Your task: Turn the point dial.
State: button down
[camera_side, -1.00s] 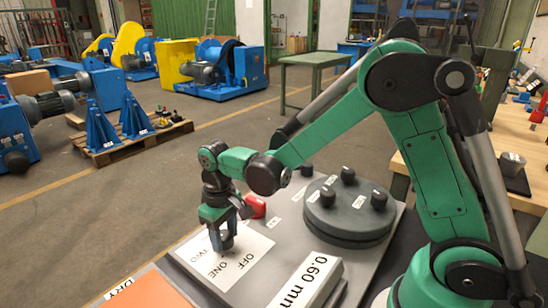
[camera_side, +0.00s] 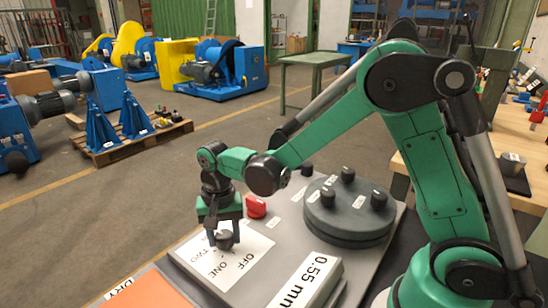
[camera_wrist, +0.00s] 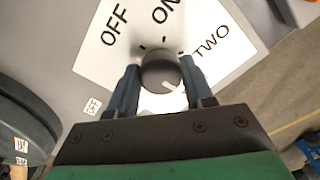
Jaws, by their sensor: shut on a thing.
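The dial is a dark round knob (camera_side: 225,240) on a white plate (camera_side: 250,247) printed OFF, ONE and TWO. It also shows in the wrist view (camera_wrist: 158,68), with a short pale line on its lower right side, turned away from the tick marks and towards my gripper. My gripper (camera_side: 222,232) points down at the plate and is shut on the dial. In the wrist view its two dark fingers (camera_wrist: 158,82) flank the knob left and right. The fingers and palm hide part of the plate.
A block (camera_side: 312,277) reading 0.55 mm stands at the panel's front. A red part (camera_side: 256,207) sits just behind my gripper. A round grey turret (camera_side: 345,227) with black knobs stands to the right. An orange surface (camera_side: 143,291) is at front left.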

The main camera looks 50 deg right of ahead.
aim_at(224, 236)
jog(key=shift+m, duration=0.5)
jog(key=shift+c, duration=1.7)
grip_release()
jog(key=shift+r, duration=2.85)
jog(key=s+d+r+n+t, duration=0.4)
jog(key=s+n+t, duration=0.3)
jog(key=s+n, duration=0.1)
jog(key=shift+s+r+n, duration=0.35)
jog(key=shift+n, duration=0.25)
